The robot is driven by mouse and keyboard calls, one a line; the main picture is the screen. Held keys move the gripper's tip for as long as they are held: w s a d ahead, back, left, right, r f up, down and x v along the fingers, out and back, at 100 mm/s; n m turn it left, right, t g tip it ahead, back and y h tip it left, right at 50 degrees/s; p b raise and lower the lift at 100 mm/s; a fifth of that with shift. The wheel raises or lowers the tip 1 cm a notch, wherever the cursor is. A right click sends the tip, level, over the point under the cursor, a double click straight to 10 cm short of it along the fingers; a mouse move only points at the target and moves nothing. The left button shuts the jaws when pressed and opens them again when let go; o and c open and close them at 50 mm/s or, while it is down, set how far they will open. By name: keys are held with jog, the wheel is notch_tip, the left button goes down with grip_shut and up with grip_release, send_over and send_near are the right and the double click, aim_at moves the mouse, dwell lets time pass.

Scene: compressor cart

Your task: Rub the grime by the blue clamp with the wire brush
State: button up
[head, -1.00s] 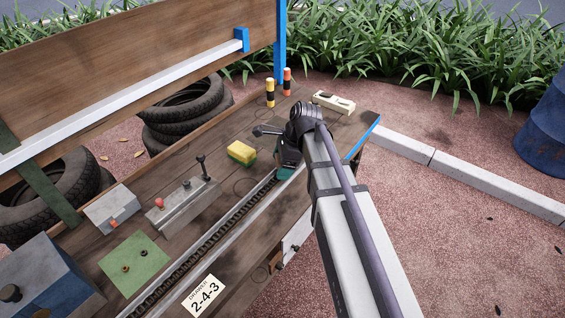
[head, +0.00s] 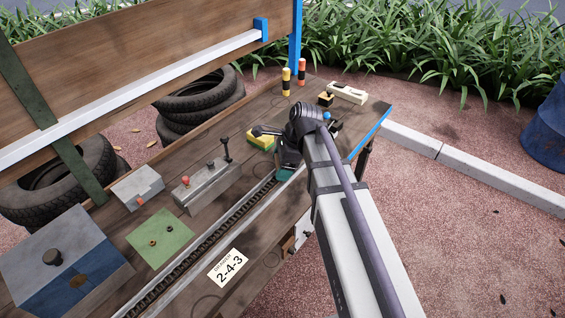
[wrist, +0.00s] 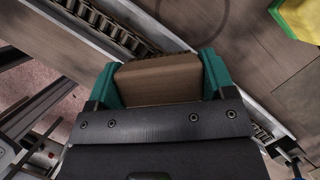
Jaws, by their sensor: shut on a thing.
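My gripper (wrist: 160,85) has teal fingers shut on a brown wooden block, which looks like the handle of the wire brush (wrist: 158,78). Its bristles are hidden. In the head view my gripper (head: 286,172) is over the bench by the chain channel, just right of the sponge, and the brush cannot be made out there. A small blue part (head: 327,117), perhaps the blue clamp, shows behind my arm near the bench's far right end. Another blue bracket (head: 261,30) sits on the upper rail. I cannot clearly pick out the grime; my arm covers part of the bench.
A yellow-green sponge (head: 262,141) lies close left of my gripper. A grey lever block (head: 207,184), a green plate (head: 159,238) and a blue-grey box (head: 60,265) stand further left. Two striped posts (head: 301,72) and a cream block (head: 347,92) stand at the back right.

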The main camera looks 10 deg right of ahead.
jog(key=shift+s+a, duration=0.25)
jog(key=shift+a, duration=0.05)
notch_tip(320, 180, up, 2)
jog(key=shift+r+p, duration=0.1)
jog(key=shift+p, duration=0.95)
jog(key=shift+r+p, duration=0.35)
notch_tip(320, 180, up, 5)
jog(key=p, duration=0.4)
jog(key=shift+f+p, duration=0.15)
jog(key=shift+p, duration=0.15)
